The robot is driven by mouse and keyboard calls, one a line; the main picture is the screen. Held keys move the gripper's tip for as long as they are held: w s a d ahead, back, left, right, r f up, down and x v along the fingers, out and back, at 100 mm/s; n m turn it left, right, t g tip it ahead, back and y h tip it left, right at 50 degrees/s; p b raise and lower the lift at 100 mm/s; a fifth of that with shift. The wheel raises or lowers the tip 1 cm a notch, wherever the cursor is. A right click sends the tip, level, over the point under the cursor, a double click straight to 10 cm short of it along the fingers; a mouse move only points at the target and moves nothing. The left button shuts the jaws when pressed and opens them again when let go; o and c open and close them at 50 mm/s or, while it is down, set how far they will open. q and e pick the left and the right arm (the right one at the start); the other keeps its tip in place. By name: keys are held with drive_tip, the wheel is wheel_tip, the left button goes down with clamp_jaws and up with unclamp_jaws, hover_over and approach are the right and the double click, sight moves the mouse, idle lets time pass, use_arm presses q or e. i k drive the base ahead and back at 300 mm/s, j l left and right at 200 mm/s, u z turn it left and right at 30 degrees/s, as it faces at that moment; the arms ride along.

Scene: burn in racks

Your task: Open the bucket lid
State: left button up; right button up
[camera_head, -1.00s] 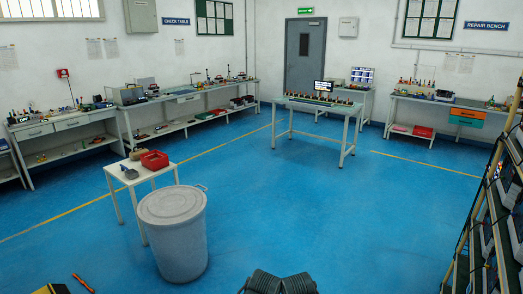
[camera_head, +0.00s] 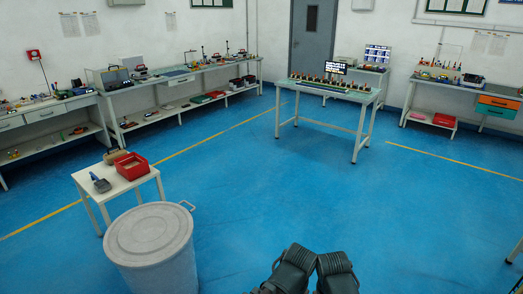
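A large light-grey bucket (camera_head: 160,270) stands on the floor at the lower left of the head view. Its round, flat grey lid (camera_head: 148,228) lies on top and covers the opening. A small loop handle (camera_head: 188,205) sticks out at the upper right side of the rim. The bucket's lower part is cut off by the picture's bottom edge. Two dark ribbed parts of my own body show at the bottom centre, to the right of the bucket and apart from it. No gripper fingers can be made out.
A small white table (camera_head: 118,178) stands just behind the bucket, with a red bin (camera_head: 131,165) and a grey tool (camera_head: 100,183) on it. A workbench (camera_head: 333,92) stands farther back. Long benches line the walls. The blue floor (camera_head: 270,190) right of the bucket is clear.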

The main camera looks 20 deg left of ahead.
sight(149, 234)
drive_tip(key=i+l, duration=0.1)
drive_tip(key=i, duration=0.2)
drive_tip(key=i+l, duration=0.1)
drive_tip(key=i, duration=0.25)
drive_tip(key=i+l+u, duration=0.1)
drive_tip(key=u, duration=0.25)
drive_tip(key=l+u, duration=0.55)
drive_tip(key=u, duration=0.15)
drive_tip(key=k+l+u, duration=0.1)
drive_tip(key=u, duration=0.25)
drive_tip(key=k+l+u, duration=0.1)
drive_tip(key=l+u, duration=0.25)
drive_tip(key=i+z, duration=0.35)
drive_tip(key=i, duration=0.5)
drive_tip(key=i+j+z, duration=0.15)
drive_tip(key=i+z, duration=0.15)
drive_tip(key=i, duration=0.6)
